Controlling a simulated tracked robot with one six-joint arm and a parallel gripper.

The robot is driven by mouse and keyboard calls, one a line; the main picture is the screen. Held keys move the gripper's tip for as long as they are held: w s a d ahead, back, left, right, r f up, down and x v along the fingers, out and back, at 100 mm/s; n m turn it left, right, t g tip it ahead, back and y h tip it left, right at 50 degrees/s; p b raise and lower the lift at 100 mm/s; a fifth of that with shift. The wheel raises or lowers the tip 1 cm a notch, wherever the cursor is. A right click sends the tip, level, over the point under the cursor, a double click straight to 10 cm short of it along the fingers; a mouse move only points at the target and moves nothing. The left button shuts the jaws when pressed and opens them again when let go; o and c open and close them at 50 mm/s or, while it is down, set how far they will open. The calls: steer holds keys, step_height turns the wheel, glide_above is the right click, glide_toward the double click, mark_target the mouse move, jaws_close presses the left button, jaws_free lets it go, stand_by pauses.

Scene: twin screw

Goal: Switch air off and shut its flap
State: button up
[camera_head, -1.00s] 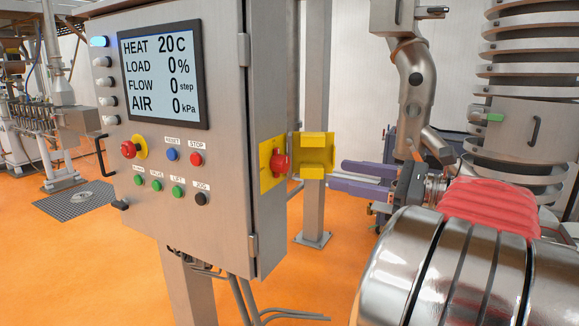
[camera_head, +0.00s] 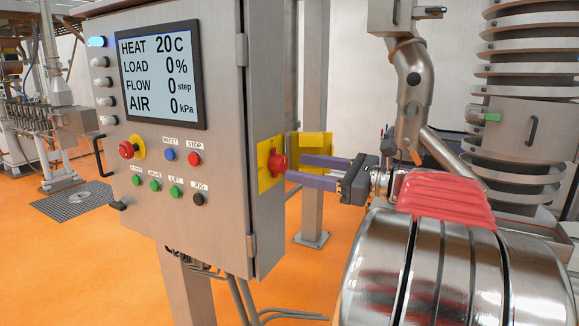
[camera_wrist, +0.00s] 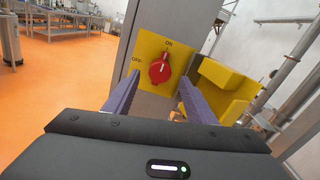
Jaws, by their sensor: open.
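A red rotary knob (camera_head: 278,163) sits on a yellow plate (camera_head: 265,180) on the right side of the control cabinet. In the wrist view the knob (camera_wrist: 159,70) has ON marked above it and OFF to its left, and its pale mark appears to point up towards ON. The yellow flap (camera_head: 316,150) with raised blocks stands open to the right of the plate; it also shows in the wrist view (camera_wrist: 218,82). My gripper (camera_head: 296,168) is open. Its two purple fingers point at the knob, with tips (camera_wrist: 160,82) either side of it; contact cannot be told.
The cabinet's screen (camera_head: 160,75) reads AIR 0 kPa. Buttons and a red emergency stop (camera_head: 127,150) are on its front. A grey post (camera_head: 313,210) stands behind the flap. My arm crosses the space right of the cabinet.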

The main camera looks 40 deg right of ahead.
mark_target(285, 165)
steer(key=shift+x, duration=2.25)
steer(key=shift+c, duration=0.4)
steer(key=c, duration=1)
steer(key=shift+o, duration=0.2)
